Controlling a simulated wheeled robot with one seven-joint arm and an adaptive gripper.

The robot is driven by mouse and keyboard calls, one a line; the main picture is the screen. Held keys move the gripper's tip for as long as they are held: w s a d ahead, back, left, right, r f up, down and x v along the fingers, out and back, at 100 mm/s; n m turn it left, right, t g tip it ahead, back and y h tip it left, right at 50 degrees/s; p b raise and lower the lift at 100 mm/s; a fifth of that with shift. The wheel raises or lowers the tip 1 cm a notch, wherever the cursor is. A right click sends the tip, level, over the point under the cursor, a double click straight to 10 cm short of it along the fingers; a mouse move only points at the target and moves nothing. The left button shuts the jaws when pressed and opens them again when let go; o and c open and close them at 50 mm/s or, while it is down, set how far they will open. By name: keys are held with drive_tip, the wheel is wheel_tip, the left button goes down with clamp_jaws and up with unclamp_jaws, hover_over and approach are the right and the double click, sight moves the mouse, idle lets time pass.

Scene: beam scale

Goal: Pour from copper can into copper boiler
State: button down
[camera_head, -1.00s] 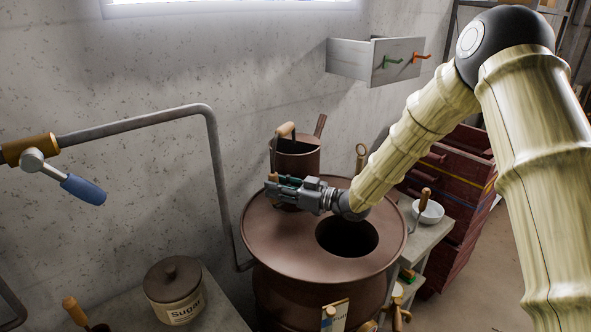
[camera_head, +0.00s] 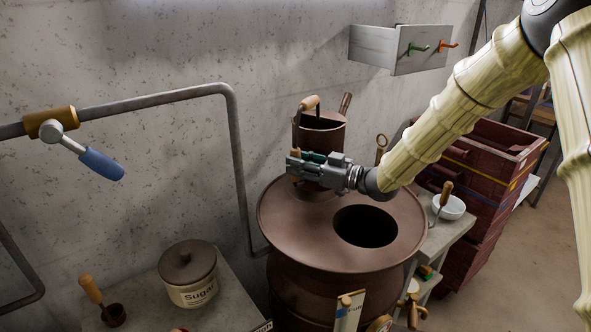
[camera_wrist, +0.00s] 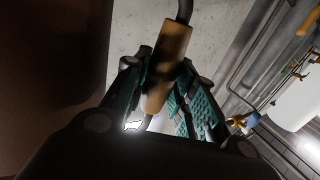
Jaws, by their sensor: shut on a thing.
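The copper can (camera_head: 322,134) is a brown open-topped vessel with a wooden top handle and a spout at its upper right. It is roughly upright above the back left of the copper boiler (camera_head: 300,222). The boiler is wide and brown, with a dark round opening (camera_head: 366,227) in its top. My gripper (camera_head: 300,166) is in front of the can, behind and left of the opening. It is shut on a wooden handle (camera_wrist: 166,65), seen between green pads in the wrist view. The can's contents and underside are hidden.
A sugar jar (camera_head: 188,275) stands on the left bench. A wall pipe (camera_head: 236,160) with a blue-handled valve (camera_head: 100,162) runs left of the boiler. A white bowl (camera_head: 450,207) and dark red crates (camera_head: 490,165) are at the right. A drawer (camera_head: 400,50) juts from the wall.

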drive_tip(key=s+d+r+b, duration=0.1)
drive_tip(key=s+d+b, duration=0.3)
drive_tip(key=s+d, duration=0.4)
drive_tip(key=s, duration=0.3)
drive_tip(key=shift+s+d+r, duration=0.2)
drive_tip(key=shift+d+r, duration=0.05)
drive_tip(key=shift+r, duration=0.05)
drive_tip(key=c, duration=1.8)
unclamp_jaws()
clamp_jaws()
drive_tip(key=shift+f, duration=0.1)
